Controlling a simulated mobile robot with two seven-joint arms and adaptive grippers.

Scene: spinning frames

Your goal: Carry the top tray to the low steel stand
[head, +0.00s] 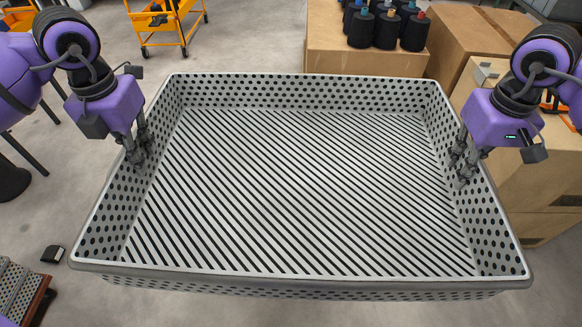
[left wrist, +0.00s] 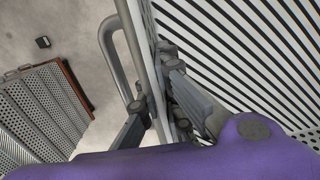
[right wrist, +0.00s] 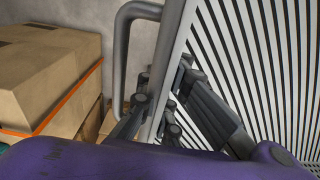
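The large grey tray (head: 300,268) has perforated walls and a diagonally slotted floor. It fills the middle of the head view, looks level and is empty. My left gripper (head: 137,155) is at its left wall, with one finger on each side of the rim, shown in the left wrist view (left wrist: 158,85). My right gripper (head: 463,165) straddles the right wall the same way, shown in the right wrist view (right wrist: 158,110). Both look shut on the wall. Grey loop handles show outside the wall at the left (left wrist: 112,55) and right (right wrist: 122,45). I cannot identify the low steel stand.
A perforated grey metal piece with a brown edge (head: 14,290) is at the lower left. A small black object (head: 52,254) lies on the floor near it. Cardboard boxes (head: 365,62), some bearing black spools (head: 388,30), stand behind and right. An orange trolley (head: 160,22) is far left.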

